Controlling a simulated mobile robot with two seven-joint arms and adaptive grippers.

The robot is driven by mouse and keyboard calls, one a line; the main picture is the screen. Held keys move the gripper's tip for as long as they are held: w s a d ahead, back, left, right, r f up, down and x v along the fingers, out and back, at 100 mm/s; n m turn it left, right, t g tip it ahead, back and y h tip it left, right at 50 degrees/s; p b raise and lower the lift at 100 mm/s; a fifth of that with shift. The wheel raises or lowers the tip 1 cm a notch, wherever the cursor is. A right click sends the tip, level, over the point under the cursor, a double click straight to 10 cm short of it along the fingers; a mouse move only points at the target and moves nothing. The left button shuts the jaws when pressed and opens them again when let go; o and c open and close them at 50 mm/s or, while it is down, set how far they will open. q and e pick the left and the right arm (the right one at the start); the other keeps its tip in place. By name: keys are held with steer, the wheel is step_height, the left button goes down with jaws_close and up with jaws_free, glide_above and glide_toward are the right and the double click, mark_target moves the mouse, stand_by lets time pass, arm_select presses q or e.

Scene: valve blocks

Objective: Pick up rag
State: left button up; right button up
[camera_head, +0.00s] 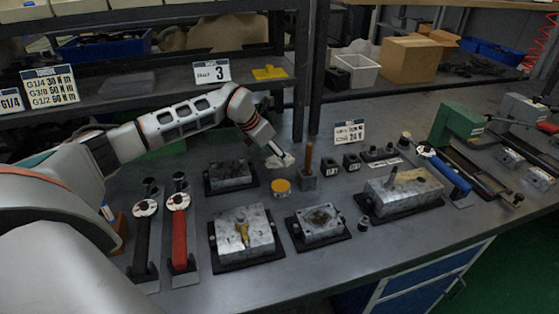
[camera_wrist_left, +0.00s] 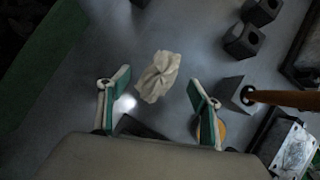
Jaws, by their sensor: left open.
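The rag (camera_head: 281,160) is a small crumpled cream cloth on the grey bench, behind the yellow round tin. In the left wrist view the rag (camera_wrist_left: 159,76) lies just ahead of my left gripper (camera_wrist_left: 160,92), roughly between the lines of its two fingers. The left gripper is open and empty, with its fingers apart on either side. In the head view my left arm reaches in from the left and its wrist (camera_head: 258,130) points down at the rag; the fingers are hard to make out there. My right gripper does not show.
A block with an upright brown handle (camera_head: 309,160) stands right of the rag. Black square blocks (camera_head: 351,161) stand farther right. A shelf post (camera_head: 314,70) rises behind.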

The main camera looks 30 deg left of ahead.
arm_select(q)
steer(key=shift+x, duration=1)
steer(key=c, duration=1.1)
steer(key=shift+s, duration=0.1)
steer(key=shift+c, duration=0.2)
step_height(320, 180, up, 20)
steer(key=shift+r+p, duration=0.1)
steer(key=shift+p, duration=0.8)
steer(key=shift+c, duration=0.2)
